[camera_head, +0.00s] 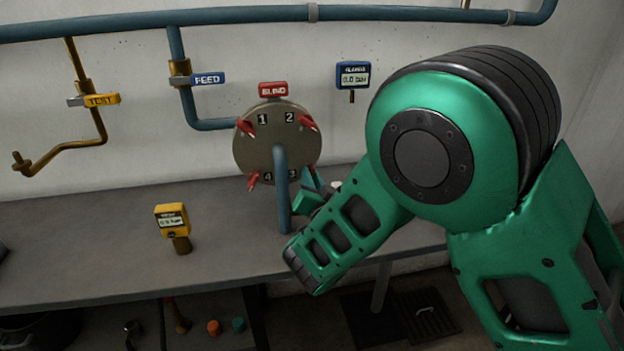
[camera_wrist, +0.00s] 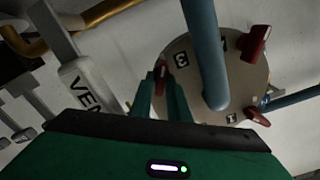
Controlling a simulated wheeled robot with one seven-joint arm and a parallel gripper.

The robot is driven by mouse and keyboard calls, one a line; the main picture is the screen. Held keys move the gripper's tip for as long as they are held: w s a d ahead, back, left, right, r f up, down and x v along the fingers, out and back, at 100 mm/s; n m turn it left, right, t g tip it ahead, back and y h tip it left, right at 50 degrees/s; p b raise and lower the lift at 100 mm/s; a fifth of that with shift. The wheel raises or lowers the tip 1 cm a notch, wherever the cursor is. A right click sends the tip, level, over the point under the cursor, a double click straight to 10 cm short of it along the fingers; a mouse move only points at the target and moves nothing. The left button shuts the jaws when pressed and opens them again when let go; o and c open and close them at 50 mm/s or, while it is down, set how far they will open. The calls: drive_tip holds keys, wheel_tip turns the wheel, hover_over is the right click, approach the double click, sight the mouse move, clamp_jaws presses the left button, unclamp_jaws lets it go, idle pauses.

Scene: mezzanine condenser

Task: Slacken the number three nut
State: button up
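The round grey-brown disc (camera_head: 262,150) stands upright on the blue pipe under a red BLEND tag and bears red wing nuts beside the numbers 1 to 4. In the wrist view, the number three nut (camera_wrist: 160,70) is beside the label 3, between the tips of my gripper (camera_wrist: 160,82). The two green fingers lie close on either side of it and look closed on it. In the head view, my gripper (camera_head: 313,180) reaches the disc's lower right edge, and the number three nut is mostly hidden there. Nut 4 (camera_head: 253,180) is at lower left.
A blue vertical pipe (camera_head: 281,190) stands in front of the disc, close to my gripper. A yellow gauge (camera_head: 173,222) stands on the grey bench (camera_head: 110,245). FEED (camera_head: 208,79) and TEST (camera_head: 101,100) valves are left; a white-labelled valve handle (camera_wrist: 85,85) is near my wrist.

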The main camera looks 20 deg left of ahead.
clamp_jaws()
drive_tip(key=shift+n, duration=0.4)
drive_tip(key=n, duration=1.2)
drive_tip(key=shift+s+a+f+n, duration=0.15)
drive_tip(key=shift+n, duration=0.15)
drive_tip(key=shift+f+n, duration=0.1)
drive_tip(key=shift+n, duration=1.8)
